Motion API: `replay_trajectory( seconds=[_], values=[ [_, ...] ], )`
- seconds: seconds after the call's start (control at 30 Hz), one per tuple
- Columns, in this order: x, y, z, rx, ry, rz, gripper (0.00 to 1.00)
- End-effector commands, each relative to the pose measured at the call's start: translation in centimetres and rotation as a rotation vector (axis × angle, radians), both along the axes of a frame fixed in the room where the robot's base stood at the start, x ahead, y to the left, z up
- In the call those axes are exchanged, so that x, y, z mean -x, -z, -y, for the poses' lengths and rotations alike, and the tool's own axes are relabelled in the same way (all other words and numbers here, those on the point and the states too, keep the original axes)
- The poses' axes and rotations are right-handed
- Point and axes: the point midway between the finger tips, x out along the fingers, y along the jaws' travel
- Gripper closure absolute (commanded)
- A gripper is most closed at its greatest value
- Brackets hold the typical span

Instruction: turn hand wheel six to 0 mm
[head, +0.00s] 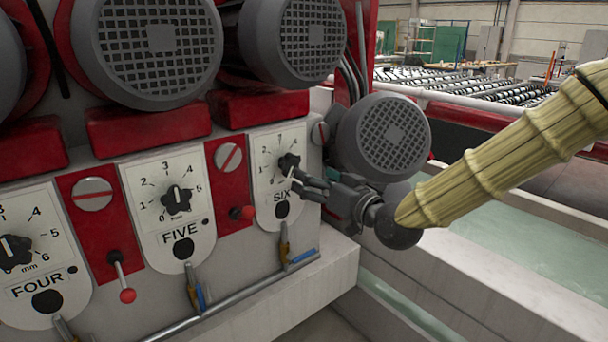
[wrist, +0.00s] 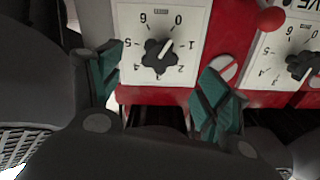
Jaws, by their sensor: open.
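Hand wheel six is a small black lobed knob (head: 289,162) on the white dial plate marked SIX (head: 264,150). In the wrist view the knob (wrist: 158,57) is seen upside down on its numbered dial (wrist: 130,22). Its white pointer line lies between 0 and 1, nearer to 0. My gripper (head: 303,179) is open at the plate's right side, close to the knob. In the wrist view my gripper (wrist: 162,66) has its two teal-padded fingers on either side of the knob, with gaps to it. How deep the fingertips reach is hard to tell.
Dial FIVE (head: 168,205) and dial FOUR (head: 40,260) are to the left. A red ball-ended lever (head: 242,213) sits between FIVE and SIX. Large grey motors (head: 295,40) overhang the dials. Another motor (head: 385,137) is just above my wrist. A pipe with valves (head: 240,295) runs below.

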Motion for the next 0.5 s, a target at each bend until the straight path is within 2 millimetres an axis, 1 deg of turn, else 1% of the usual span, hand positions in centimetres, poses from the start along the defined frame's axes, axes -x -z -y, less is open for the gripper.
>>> replay_trajectory(
  seconds=[0.1, 0.2, 0.5],
  values=[
    [0.9, 0.0, 0.7, -0.001, 0.0, 0.001, 0.23],
    [1.3, 0.0, 1.0, 0.001, 0.0, 0.001, 0.23],
    [1.5, 0.0, 1.1, 0.0, 0.0, 0.001, 0.23]
  ],
)
